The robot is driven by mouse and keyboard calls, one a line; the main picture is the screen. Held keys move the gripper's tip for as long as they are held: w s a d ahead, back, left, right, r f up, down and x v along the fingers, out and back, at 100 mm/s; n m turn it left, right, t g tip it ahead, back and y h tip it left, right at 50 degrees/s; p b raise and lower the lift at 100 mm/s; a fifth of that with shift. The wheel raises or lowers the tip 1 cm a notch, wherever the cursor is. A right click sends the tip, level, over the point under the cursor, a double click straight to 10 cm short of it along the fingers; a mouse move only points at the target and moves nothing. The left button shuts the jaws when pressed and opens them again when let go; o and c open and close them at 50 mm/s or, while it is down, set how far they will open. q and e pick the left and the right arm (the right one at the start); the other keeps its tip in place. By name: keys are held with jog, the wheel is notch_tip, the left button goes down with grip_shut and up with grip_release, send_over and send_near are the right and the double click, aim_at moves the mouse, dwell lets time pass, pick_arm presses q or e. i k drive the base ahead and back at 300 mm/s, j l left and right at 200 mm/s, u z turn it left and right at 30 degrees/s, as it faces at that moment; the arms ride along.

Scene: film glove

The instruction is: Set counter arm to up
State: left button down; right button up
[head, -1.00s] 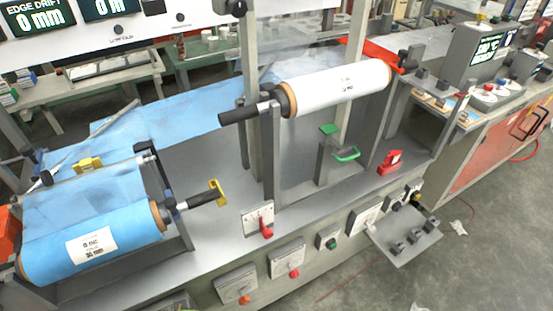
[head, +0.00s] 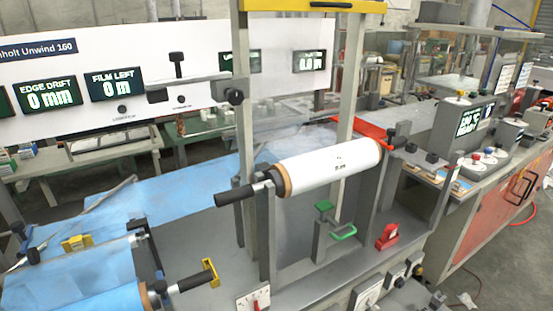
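No part is labelled legibly as the counter arm, so I cannot tell for certain which one it is. A grey horizontal arm (head: 196,82) stands out in front of the white display panel, left of the upright post. It has an upright black-topped handle (head: 177,62) near its middle and a black knob (head: 234,97) at its right end. Neither of my grippers is in view.
A white film roll (head: 330,166) lies across the machine, with a blue web (head: 190,175) behind. Green (head: 343,232) and red (head: 387,237) fittings stand below it. Upright posts (head: 247,130) rise beside the arm.

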aim_at(33, 255)
jog(key=u, duration=1.7)
